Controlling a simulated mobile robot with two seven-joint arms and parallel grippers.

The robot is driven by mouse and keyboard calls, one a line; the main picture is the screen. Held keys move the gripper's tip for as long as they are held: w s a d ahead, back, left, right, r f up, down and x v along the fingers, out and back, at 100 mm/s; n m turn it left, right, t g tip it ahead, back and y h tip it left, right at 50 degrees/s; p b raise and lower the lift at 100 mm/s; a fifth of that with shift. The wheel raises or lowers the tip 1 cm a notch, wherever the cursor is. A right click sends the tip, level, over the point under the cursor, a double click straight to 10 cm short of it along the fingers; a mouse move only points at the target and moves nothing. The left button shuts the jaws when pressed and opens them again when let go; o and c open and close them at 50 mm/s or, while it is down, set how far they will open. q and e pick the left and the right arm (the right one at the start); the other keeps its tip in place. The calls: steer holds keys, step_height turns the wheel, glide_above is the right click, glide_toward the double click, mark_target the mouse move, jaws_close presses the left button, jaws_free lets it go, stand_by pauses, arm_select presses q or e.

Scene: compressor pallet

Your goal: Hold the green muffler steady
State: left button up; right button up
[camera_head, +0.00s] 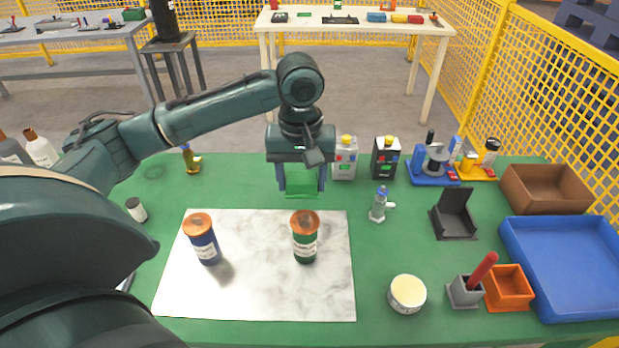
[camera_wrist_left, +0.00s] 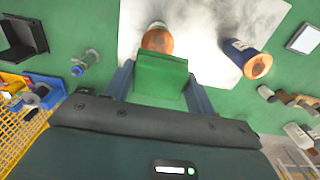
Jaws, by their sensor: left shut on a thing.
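The green muffler (camera_head: 301,184) is a plain, boxy green piece. My left gripper (camera_head: 300,188) is shut on it, with one finger on each side. It hangs below the wrist near the middle of the head view, beyond the marble board. In the left wrist view, the muffler (camera_wrist_left: 161,75) sits between the two blue-grey fingers (camera_wrist_left: 160,82) and looks level across them. Whether it touches the table is hard to tell. My right gripper is not in view.
A green can with a copper lid (camera_head: 305,240) and a blue can (camera_head: 203,243) stand on the marble board (camera_head: 255,295). A small clear bottle (camera_head: 379,205), a black holder (camera_head: 453,217) and a blue tray (camera_head: 565,265) are to the right.

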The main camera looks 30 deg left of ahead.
arm_select(q)
steer(key=shift+w+d, duration=0.15)
steer(key=shift+d, duration=0.1)
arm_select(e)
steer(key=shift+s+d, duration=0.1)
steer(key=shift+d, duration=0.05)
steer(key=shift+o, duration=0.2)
